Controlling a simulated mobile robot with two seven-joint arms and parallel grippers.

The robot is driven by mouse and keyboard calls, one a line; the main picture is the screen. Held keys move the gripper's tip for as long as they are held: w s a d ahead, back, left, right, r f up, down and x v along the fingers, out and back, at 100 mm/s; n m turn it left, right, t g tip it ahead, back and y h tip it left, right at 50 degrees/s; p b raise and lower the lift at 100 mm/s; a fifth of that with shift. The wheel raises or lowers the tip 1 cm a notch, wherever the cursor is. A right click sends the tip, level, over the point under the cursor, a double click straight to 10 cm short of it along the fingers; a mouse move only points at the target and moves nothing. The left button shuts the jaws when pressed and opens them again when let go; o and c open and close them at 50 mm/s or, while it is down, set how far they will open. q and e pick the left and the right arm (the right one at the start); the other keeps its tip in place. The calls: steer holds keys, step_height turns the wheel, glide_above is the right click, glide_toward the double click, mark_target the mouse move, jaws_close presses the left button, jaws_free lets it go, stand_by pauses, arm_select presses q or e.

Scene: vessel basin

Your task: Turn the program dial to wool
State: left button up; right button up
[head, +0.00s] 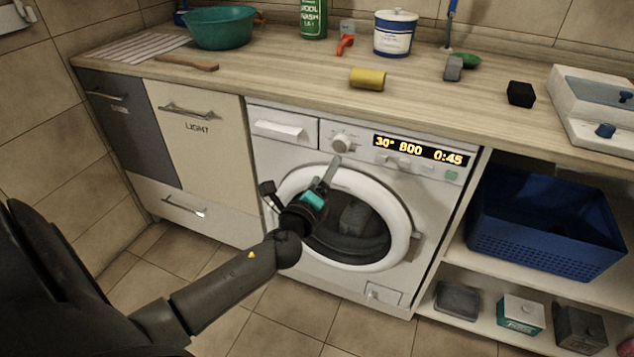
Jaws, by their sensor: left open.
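The program dial (341,143) is a pale round knob on the control panel of the white washing machine (430,215), left of the display. Its pointer direction and any program labels are too small to read. The display (420,150) shows 30°, 800 and 0:45 in amber. My left gripper (300,176) is open and empty in front of the machine, below and left of the dial. One finger reaches up to just below the dial in the picture; I cannot tell whether it touches. My right gripper is out of view.
The round door (400,215) is shut behind my left gripper. The counter above holds a green basin (219,28), a yellow roll (368,78), a white-and-blue tin (394,34) and a black block (521,94). A blue basket (545,235) stands on the shelf at right.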

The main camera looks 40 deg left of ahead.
arm_select(q)
steer(key=shift+v, duration=2.05)
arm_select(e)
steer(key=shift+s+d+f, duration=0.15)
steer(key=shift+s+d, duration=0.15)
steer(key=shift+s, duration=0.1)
